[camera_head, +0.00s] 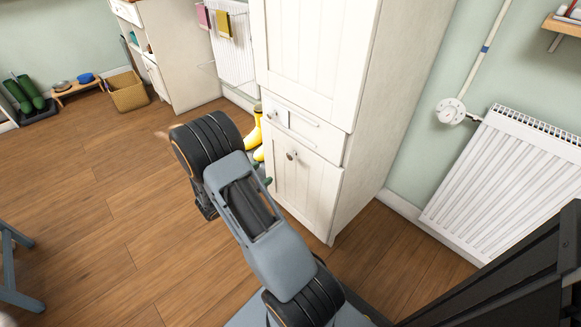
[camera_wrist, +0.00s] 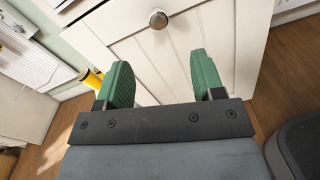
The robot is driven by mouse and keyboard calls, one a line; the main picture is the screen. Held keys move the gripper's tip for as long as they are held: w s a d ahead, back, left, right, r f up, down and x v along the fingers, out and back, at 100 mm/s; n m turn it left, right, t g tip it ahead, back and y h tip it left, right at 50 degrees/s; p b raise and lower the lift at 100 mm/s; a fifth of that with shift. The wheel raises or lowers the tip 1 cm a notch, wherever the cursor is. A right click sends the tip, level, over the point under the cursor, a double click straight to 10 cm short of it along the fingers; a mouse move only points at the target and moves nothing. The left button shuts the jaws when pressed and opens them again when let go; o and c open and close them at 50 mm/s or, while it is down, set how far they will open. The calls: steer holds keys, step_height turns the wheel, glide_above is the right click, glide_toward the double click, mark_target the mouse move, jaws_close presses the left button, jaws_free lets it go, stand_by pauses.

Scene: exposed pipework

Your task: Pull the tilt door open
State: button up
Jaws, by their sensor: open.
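The tilt door (camera_head: 306,190) appears to be the lower white panelled front of the tall cabinet. It looks shut. A round metal knob (camera_head: 291,155) sits near its top. In the wrist view the door (camera_wrist: 180,55) fills the upper middle, and its knob (camera_wrist: 158,20) is beyond the fingertips, roughly centred between them. My gripper (camera_wrist: 162,78) is open, with two green fingers apart and nothing between them. In the head view my arm hides most of the gripper, and only a little green shows beside the door's left edge.
A drawer front (camera_head: 305,128) with its own knob is above the door. Yellow boots (camera_head: 253,137) stand left of the cabinet. A white radiator (camera_head: 505,185) is at the right. A wicker basket (camera_head: 127,91) is at the far left. The wooden floor (camera_head: 90,200) at left is mostly clear.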

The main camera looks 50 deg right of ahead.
mark_target(289, 157)
steer(key=d+b, duration=0.1)
steer(key=d, duration=0.3)
steer(key=d+b, duration=0.1)
steer(key=d, duration=0.4)
steer(key=d+f+b, duration=0.1)
steer(key=d+b, duration=0.1)
steer(key=d, duration=0.3)
steer(key=shift+s, duration=0.3)
steer(key=shift+c, duration=0.3)
steer(key=shift+a, duration=0.1)
jaws_close()
